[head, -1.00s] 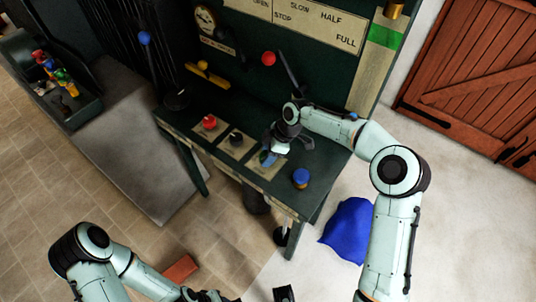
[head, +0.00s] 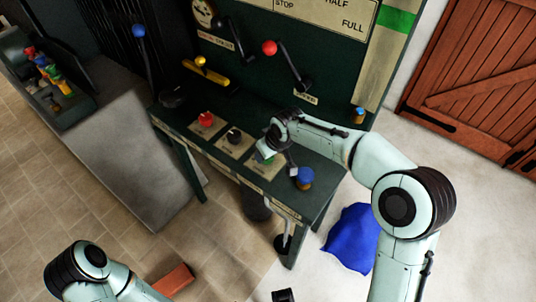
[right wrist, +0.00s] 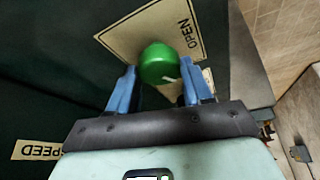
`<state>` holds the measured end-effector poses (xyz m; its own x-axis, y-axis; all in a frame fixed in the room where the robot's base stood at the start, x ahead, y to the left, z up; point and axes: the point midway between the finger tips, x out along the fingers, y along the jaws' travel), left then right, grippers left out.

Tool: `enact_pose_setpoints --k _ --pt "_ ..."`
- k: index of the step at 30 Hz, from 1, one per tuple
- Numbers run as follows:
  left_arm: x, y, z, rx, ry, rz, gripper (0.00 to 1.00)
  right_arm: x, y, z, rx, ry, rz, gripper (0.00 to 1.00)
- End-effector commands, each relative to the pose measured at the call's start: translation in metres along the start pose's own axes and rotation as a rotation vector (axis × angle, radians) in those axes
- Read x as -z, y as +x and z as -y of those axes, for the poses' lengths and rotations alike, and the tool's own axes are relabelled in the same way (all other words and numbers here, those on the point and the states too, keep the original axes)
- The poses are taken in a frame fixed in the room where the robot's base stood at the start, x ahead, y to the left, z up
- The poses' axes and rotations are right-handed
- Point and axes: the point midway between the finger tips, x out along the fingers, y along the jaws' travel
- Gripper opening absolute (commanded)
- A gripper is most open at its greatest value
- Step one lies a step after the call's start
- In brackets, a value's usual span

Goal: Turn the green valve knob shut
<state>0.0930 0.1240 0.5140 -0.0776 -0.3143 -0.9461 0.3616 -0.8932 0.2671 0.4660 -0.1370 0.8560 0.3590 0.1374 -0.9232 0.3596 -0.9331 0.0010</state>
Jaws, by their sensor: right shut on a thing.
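The green valve knob (right wrist: 157,60) is a round knob on a cream plate (right wrist: 122,38) printed OPEN in the right wrist view. A small pale mark shows near its lower right edge. My right gripper (right wrist: 158,74) has its blue fingers on both sides of the knob and is shut on it. In the head view my right gripper (head: 272,154) is over the rightmost plate on the bench and hides much of the knob. My left arm shows at the lower left of the head view, but its gripper is out of the picture.
A red knob (head: 206,119) and a black knob (head: 234,136) sit on plates to the left. A blue knob (head: 305,178) stands close on the right. A red-ball lever (head: 269,47) rises behind. A blue cloth (head: 352,236) lies on the floor.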

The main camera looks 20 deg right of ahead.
Motion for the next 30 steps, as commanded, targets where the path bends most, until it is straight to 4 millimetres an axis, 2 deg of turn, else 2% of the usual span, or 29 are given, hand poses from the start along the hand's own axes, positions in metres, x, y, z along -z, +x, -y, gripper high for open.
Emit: enact_pose_setpoints --k 15,30 --pt "0.009 0.015 0.002 -0.006 0.003 -0.025 0.43 0.001 0.001 0.003 -0.151 0.363 0.0 0.19" --pt "0.012 0.018 0.002 -0.008 0.004 -0.032 0.43 0.001 0.001 0.003 -0.193 0.469 0.002 0.19"
